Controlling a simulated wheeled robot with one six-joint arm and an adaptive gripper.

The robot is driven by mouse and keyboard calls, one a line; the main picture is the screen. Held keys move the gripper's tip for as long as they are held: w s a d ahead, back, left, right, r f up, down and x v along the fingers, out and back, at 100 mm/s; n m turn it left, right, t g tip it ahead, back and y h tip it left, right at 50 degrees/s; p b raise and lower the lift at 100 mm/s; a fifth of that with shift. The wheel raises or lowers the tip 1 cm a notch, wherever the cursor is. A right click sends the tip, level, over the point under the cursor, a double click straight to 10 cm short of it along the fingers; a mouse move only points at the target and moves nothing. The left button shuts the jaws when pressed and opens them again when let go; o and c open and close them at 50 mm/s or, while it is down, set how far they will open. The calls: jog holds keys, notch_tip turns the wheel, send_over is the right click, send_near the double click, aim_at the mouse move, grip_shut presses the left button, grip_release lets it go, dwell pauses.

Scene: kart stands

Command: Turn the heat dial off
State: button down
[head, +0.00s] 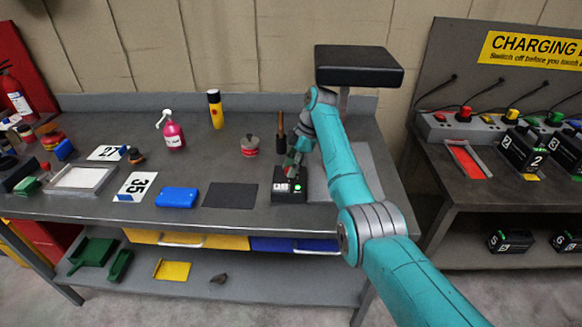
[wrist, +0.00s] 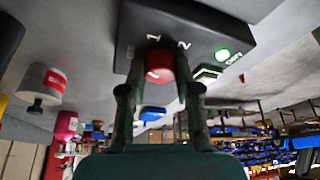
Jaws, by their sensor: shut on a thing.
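The heat dial is a red knob (wrist: 159,66) on a black control box (wrist: 185,28), with the marks 1 and 2 beside it. A green light (wrist: 222,55) glows on the box, with small lettering I cannot read surely. In the head view the box (head: 289,196) sits near the bench's front edge. My gripper (wrist: 160,88) is shut on the dial, one finger on each side; it also shows over the box in the head view (head: 291,168). My gripper largely hides the dial in the head view. I cannot tell which mark the dial points to.
A black raised block (head: 358,64) stands behind my arm. A red-and-grey can (head: 250,147), a pink bottle (head: 173,134) and a yellow canister (head: 215,109) stand on the bench. A dark mat (head: 230,195) and a blue box (head: 177,197) lie left of the control box.

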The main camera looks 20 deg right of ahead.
jog(key=shift+n+g, duration=0.4)
jog(key=shift+n, duration=1.2)
jog(key=c, duration=0.8)
grip_release()
jog(key=shift+f, duration=0.1)
